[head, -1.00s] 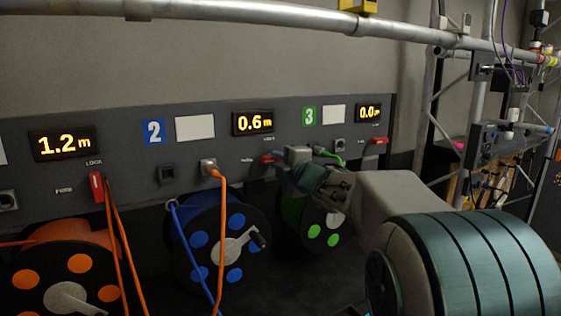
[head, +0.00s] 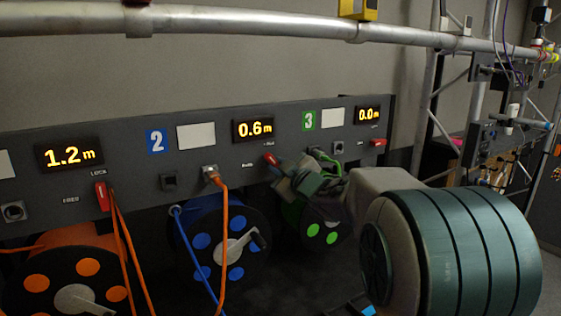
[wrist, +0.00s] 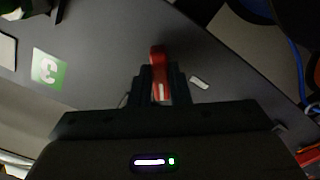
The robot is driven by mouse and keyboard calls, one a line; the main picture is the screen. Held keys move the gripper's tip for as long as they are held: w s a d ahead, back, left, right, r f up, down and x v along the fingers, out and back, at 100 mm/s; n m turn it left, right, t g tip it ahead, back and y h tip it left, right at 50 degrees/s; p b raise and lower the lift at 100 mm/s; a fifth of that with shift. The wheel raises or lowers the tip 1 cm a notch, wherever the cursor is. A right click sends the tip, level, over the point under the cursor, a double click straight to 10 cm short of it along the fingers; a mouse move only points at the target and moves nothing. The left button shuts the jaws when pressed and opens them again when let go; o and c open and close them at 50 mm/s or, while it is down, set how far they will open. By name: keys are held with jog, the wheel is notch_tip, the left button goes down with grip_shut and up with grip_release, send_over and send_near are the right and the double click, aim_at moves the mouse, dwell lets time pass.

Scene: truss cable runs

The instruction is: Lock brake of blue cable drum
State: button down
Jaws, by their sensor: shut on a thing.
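The blue cable drum (head: 201,241) hangs under panel section 2 in the head view, with a silver crank on its face. Its red brake lever (head: 271,158) is to the upper right of the drum, below the 0.6 m display. The lever is tilted, its free end pointing up and left, between the side label and the label above. My gripper (head: 281,168) is shut on the lever and hides its lower part. In the wrist view the red lever (wrist: 157,61) stands between the dark fingers of my gripper (wrist: 161,85).
An orange drum (head: 88,267) with its upright red lever (head: 101,197) is at left. A green drum (head: 313,230) is partly behind my arm. Orange cable (head: 224,240) hangs in front of the blue drum. A truss pipe (head: 240,22) crosses above the panel.

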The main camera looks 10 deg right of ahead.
jog(key=m+p, duration=0.2)
jog(key=m, duration=0.2)
jog(key=shift+r, duration=0.1)
jog(key=shift+m+p, duration=0.8)
jog(key=shift+m, duration=0.8)
jog(key=c, duration=1.4)
grip_release()
jog(key=shift+o, duration=0.2)
jog(key=shift+s, duration=0.1)
jog(key=b+v, duration=0.2)
jog(key=v, duration=1.1)
jog(key=shift+s+b, duration=0.3)
jog(key=shift+b, duration=0.1)
jog(key=shift+d, duration=0.15)
